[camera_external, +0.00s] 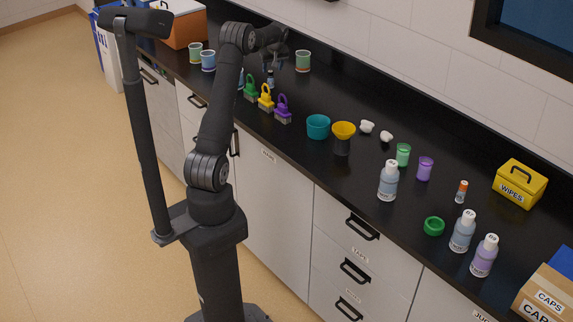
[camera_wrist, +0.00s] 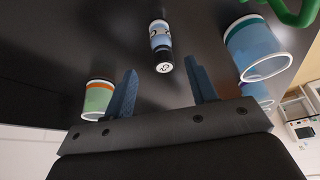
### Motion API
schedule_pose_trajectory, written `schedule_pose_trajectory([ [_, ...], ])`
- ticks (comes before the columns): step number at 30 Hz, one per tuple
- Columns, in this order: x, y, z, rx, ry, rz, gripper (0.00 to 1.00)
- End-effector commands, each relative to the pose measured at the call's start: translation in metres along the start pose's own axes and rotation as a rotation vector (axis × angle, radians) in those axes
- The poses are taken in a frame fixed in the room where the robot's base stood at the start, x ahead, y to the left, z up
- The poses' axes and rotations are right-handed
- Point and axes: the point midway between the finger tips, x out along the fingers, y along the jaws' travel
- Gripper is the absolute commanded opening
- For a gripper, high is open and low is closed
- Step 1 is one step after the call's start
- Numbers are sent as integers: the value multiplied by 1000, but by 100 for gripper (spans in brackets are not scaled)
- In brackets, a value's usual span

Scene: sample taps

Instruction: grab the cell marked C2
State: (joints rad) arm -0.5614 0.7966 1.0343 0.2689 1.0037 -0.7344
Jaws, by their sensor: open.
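A small cell (camera_wrist: 161,40) with a blue, pale-banded body and a dark cap stands between my open fingers in the wrist view, ahead of their tips. A white mark shows on the cap, but I cannot read it for certain. In the external view the small cell (camera_external: 270,80) is on the black counter, just below my gripper (camera_external: 273,66). My gripper also shows in the wrist view (camera_wrist: 163,82), with its two blue fingers apart and nothing held.
In the wrist view a green-and-orange cup (camera_wrist: 98,97) is close outside the left finger; a blue cup (camera_wrist: 256,50) is to the right. Green, yellow (camera_external: 266,100) and purple (camera_external: 283,110) handled items stand nearby. Bottles, bowls and a yellow wipes box (camera_external: 519,184) are farther right.

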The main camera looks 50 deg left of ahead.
Motion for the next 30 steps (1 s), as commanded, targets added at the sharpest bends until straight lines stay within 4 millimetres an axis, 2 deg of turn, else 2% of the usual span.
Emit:
schedule_pose_trajectory([
  [8,17,-2,0,-1,-2,-1,52],
  [16,56,-4,1,-2,0,-1,52],
  [23,59,-4,0,-2,2,0,52],
  [26,59,-4,0,-2,2,0,37],
  [30,59,-4,0,-2,2,0,9],
])
